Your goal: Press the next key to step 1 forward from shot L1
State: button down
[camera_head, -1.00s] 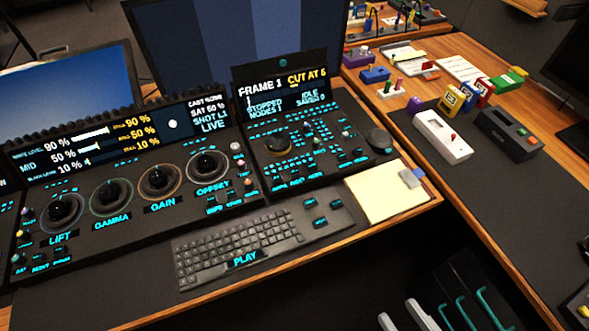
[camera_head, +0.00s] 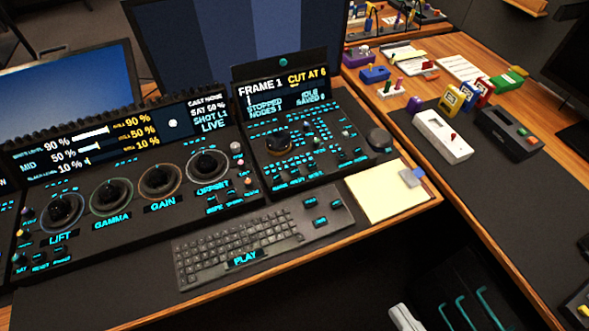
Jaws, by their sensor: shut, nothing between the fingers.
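The control panel (camera_head: 175,212) has a left screen reading "SHOT L1" and "LIVE" (camera_head: 210,120). Its right screen (camera_head: 285,97) reads "FRAME 1", "CUT AT 6", "STOPPED" and "IDLE". Small cyan-labelled keys (camera_head: 296,178) sit below the right screen. More cyan-labelled keys (camera_head: 320,219) are at the right end of the keyboard (camera_head: 225,245). These labels are too small to read, so I cannot tell which is the next key. My gripper (camera_head: 404,313) shows as two pale fingertips close together at the bottom edge. It is shut, below and right of the keyboard, apart from all keys.
Trackball rings (camera_head: 160,181) fill the left panel, and dark knobs (camera_head: 278,142) stand on the right one. A cream notepad (camera_head: 385,195) lies right of the keyboard. A white box (camera_head: 442,135) and a dark box (camera_head: 508,132) stand on the right desk.

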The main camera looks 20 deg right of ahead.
aim_at(296, 172)
jog(key=i+j+z, duration=0.1)
jog(key=j+z, duration=0.2)
jog(key=j, duration=0.4)
jog(key=j+z, duration=0.3)
jog(key=j, duration=0.4)
jog(key=i, duration=0.05)
